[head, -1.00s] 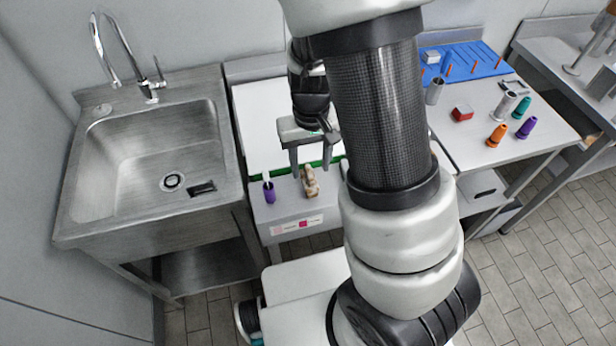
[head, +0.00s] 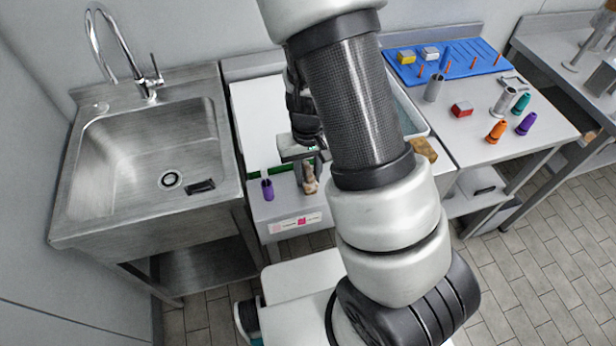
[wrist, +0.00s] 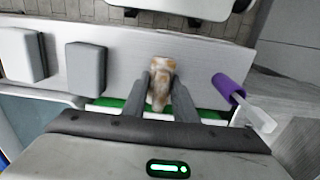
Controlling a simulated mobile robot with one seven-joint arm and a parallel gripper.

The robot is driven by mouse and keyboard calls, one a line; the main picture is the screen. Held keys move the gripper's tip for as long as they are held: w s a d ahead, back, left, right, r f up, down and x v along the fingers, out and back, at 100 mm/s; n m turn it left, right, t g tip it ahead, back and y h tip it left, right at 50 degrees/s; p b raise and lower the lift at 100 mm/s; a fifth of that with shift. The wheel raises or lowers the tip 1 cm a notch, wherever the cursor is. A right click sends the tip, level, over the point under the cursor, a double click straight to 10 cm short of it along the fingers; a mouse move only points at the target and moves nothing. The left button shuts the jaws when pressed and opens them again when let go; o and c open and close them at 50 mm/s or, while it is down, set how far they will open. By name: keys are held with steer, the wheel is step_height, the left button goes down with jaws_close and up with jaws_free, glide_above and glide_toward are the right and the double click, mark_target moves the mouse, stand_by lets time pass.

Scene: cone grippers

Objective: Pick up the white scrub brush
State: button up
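No clear white scrub brush with bristles shows; I cannot tell which item it is. A mottled brown-and-white object (head: 310,181) stands near the front of the white-topped counter. My gripper (head: 309,172) is lowered over it. In the wrist view, the mottled object (wrist: 160,80) sits between the fingertips of my gripper (wrist: 161,83), which appear to touch both its sides. A pale block (wrist: 18,54) and a grey block (wrist: 85,68) lie to its left in the wrist view; my arm hides that area in the head view.
A purple-handled tool (wrist: 229,88) with a pale end lies close to the gripper; it also shows in the head view (head: 267,189). A sink (head: 155,150) is at left. A tan block (head: 424,150) lies right of my arm.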

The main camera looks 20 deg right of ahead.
mark_target(308, 168)
steer(key=c, duration=0.5)
steer(key=shift+o, duration=0.2)
step_height(308, 168, up, 10)
steer(key=shift+r+p, duration=0.1)
steer(key=shift+p, duration=0.8)
